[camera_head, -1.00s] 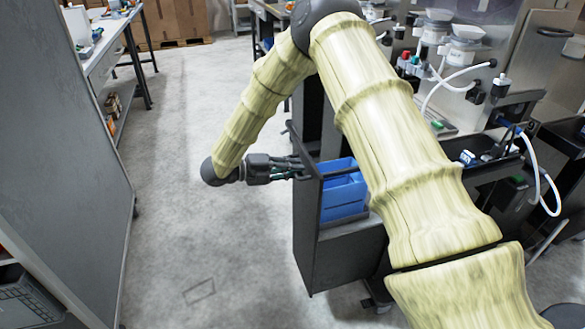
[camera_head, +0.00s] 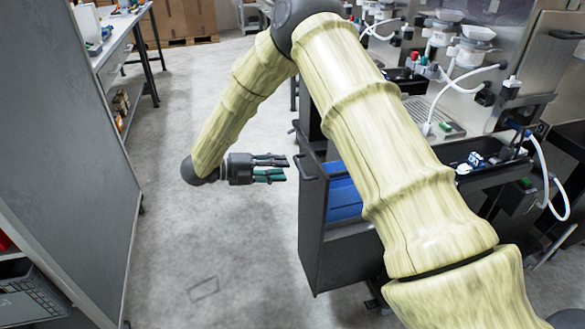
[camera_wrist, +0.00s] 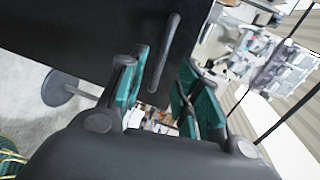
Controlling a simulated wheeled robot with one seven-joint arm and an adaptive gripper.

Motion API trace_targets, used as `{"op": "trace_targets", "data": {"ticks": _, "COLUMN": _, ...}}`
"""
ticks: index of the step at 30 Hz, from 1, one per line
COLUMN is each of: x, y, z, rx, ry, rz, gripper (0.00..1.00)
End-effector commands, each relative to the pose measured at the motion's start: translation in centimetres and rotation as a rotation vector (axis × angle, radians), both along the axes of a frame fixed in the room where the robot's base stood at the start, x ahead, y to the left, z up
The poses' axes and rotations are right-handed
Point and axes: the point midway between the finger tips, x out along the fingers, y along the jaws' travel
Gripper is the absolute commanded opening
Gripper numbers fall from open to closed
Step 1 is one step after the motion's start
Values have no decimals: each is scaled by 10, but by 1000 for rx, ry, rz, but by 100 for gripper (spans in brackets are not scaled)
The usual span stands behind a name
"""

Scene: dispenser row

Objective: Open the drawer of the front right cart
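The front right cart (camera_head: 335,258) is dark grey, in the middle of the head view, partly hidden behind my arm. Its tall drawer front (camera_head: 311,222) stands out to the left, with blue bins (camera_head: 343,192) showing behind it, so the drawer is pulled out at least partly. A dark bar handle (camera_head: 303,167) is near the top of the front. My gripper (camera_head: 284,167) is open and empty, just left of the handle with a small gap. In the wrist view the handle (camera_wrist: 166,50) shows ahead between the teal fingers against the dark panel.
A tall grey panel (camera_head: 65,110) stands at the left, with a workbench (camera_head: 112,40) behind it. Grey floor (camera_head: 225,240) is clear between the panel and the cart. Machines with white hoses (camera_head: 465,85) stand at the right. Boxes (camera_head: 185,20) are at the back.

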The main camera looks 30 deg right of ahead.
Motion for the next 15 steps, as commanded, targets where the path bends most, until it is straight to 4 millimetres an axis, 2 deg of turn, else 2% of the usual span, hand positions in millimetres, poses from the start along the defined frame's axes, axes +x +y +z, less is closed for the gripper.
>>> {"op": "trace_targets", "data": {"ticks": 1, "x": 2, "y": 10, "z": 2, "rx": -1, "ry": 0, "rz": 2, "gripper": 33}}
{"op": "trace_targets", "data": {"ticks": 6, "x": 6, "y": 34, "z": 6, "rx": 0, "ry": 0, "rz": 1, "gripper": 33}}
{"op": "trace_targets", "data": {"ticks": 15, "x": 9, "y": 51, "z": 10, "rx": 0, "ry": 1, "rz": 1, "gripper": 33}}
